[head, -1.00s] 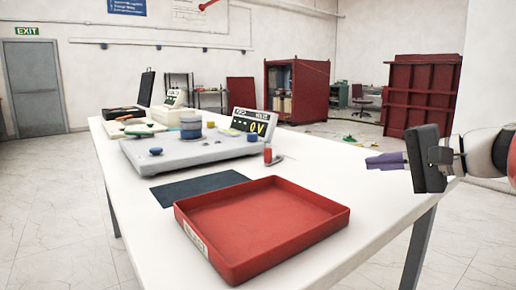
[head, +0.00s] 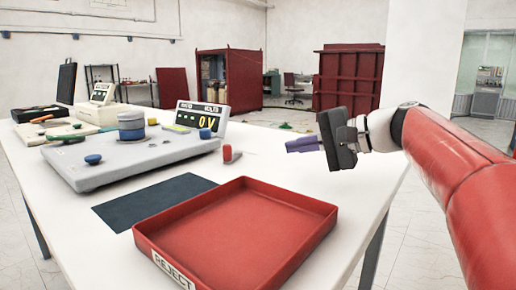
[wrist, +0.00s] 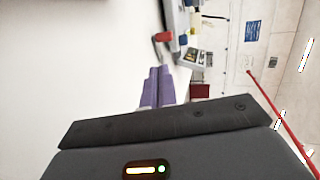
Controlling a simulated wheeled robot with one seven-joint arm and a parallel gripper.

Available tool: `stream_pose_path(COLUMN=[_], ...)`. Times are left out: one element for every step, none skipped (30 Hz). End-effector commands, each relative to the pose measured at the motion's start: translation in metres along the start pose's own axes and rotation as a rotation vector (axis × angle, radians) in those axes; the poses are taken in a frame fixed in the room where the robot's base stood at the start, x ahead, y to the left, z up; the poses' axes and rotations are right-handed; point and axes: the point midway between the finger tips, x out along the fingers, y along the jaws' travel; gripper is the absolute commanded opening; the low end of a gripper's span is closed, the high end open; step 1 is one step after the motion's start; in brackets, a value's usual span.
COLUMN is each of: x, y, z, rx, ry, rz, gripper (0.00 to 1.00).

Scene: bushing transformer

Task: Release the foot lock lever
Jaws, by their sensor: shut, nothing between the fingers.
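A small upright red piece with a grey base (head: 229,154) stands on the table beside the right end of a grey test fixture (head: 130,155). It may be the foot lock lever, but I cannot tell for sure. In the wrist view a red piece (wrist: 163,37) with a grey arm shows beyond the fingertips. The fixture carries a grey and blue round stack (head: 131,126) and blue knobs. My gripper (head: 290,146), with purple fingers, is shut and empty above the table's right side, apart from the red piece. It also shows in the wrist view (wrist: 160,72).
A red REJECT tray (head: 235,230) lies at the table's front, with a dark mat (head: 153,199) behind its left side. A display reading 0 V (head: 197,121) stands behind the fixture. The white table (head: 268,150) is clear between the red piece and my gripper.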

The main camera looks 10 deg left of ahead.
Motion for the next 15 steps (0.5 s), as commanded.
stream_pose_path(x=[0.006, 0.009, 0.015, 0.02, 0.026, 0.034, 0.041, 0.048, 0.056, 0.063, 0.069, 0.078, 0.084, 0.09, 0.098], y=[0.0, 0.0, 0.0, 0.001, 0.0, 0.0, 0.0, 0.001, 0.001, 0.0, 0.0, 0.0, 0.0, 0.0, 0.0], z=[0.0, 0.001, 0.001, 0.001, 0.001, 0.001, 0.001, 0.002, 0.001, 0.002, 0.001, 0.002, 0.001, 0.001, 0.002], rx=[0.001, 0.001, 0.001, 0.001, 0.001, 0.0, 0.001, 0.001, 0.001, 0.001, 0.001, 0.001, 0.001, 0.001, 0.0], ry=[-0.003, -0.004, -0.006, -0.005, -0.006, -0.006, -0.006, -0.007, -0.006, -0.007, -0.006, -0.006, -0.006, -0.004, -0.005], rz=[0.001, 0.001, 0.002, 0.002, 0.002, 0.002, 0.002, 0.003, 0.003, 0.003, 0.003, 0.003, 0.003, 0.003, 0.003], gripper=[0.0, 0.0, 0.0, 0.0, 0.0, 0.0, 0.0, 0.0, 0.0, 0.0, 0.0, 0.0, 0.0, 0.0, 0.0])
